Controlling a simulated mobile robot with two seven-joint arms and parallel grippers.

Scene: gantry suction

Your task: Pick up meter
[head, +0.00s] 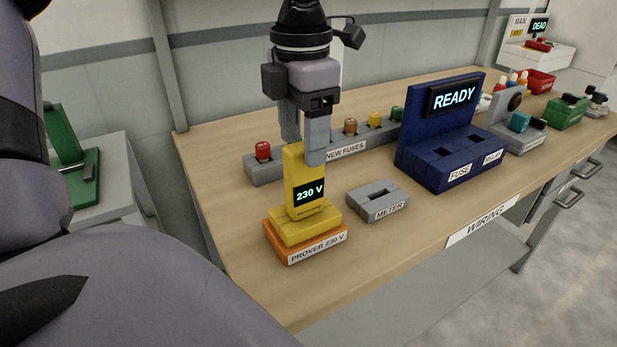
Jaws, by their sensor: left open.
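A yellow meter (302,180) with a lit display reading "230 V" stands upright on the orange base (309,249) labelled "PROVER 230 V", near the left end of the bench. My left gripper (302,147) points down at the top of the meter. Its fingers are open, one in front of the meter's right edge and the other behind its upper left. I cannot tell whether either finger touches it. The grey holder (366,196) labelled "METER" stands empty to the right of the prover. My right gripper is not in view.
A grey rack (266,173) labelled "NEW FUSES" with several coloured fuses stands behind. The blue stand (439,150) reading "READY" is to the right, with a green item (568,112) and a red bin (540,82) farther along. The wooden bench (225,205) is clear left of the prover.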

